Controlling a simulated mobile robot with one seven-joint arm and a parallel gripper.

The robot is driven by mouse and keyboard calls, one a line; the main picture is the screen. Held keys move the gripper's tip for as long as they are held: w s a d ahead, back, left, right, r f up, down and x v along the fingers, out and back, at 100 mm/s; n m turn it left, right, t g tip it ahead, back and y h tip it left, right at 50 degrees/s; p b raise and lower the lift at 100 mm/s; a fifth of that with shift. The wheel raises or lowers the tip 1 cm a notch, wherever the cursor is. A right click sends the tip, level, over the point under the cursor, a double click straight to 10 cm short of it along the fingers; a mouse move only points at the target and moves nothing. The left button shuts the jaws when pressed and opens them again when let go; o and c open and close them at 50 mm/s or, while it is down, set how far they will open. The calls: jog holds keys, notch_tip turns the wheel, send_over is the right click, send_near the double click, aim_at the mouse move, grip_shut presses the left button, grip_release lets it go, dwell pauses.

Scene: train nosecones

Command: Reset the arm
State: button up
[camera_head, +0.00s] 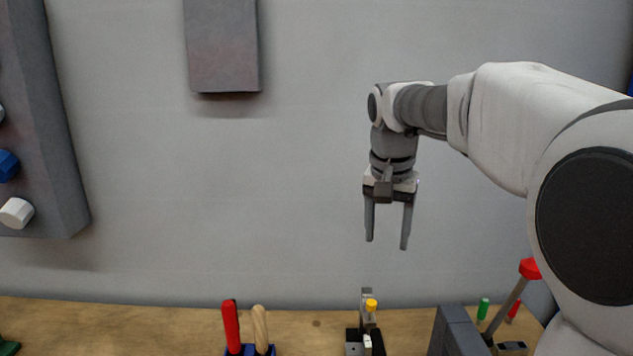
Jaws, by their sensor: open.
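My gripper (387,241) hangs from my arm right of the middle of the view. Its two fingers point down and are spread apart, with nothing between them. It is in the air in front of the grey wall, above the small device with the yellow top (371,304) on the bench. My white and grey arm comes in from the right and hides part of the bench's right side.
A wooden bench (160,325) runs along the bottom. On it are a blue holder with red (231,325) and wooden (260,328) handles, a grey block (455,333), and a red-topped lever (510,300). A panel with knobs (45,130) is at left; a grey box (222,45) hangs above.

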jog(key=s+f+n+t, duration=0.1)
jog(key=s+f+n, duration=0.1)
jog(key=s, duration=1)
jog(key=s+d+f+n+t, duration=0.1)
jog(key=s+f, duration=0.4)
jog(key=s, duration=0.7)
jog(key=shift+d+n+t+y, duration=0.3)
jog(key=shift+n+t+y, duration=0.1)
jog(key=shift+n+t, duration=0.5)
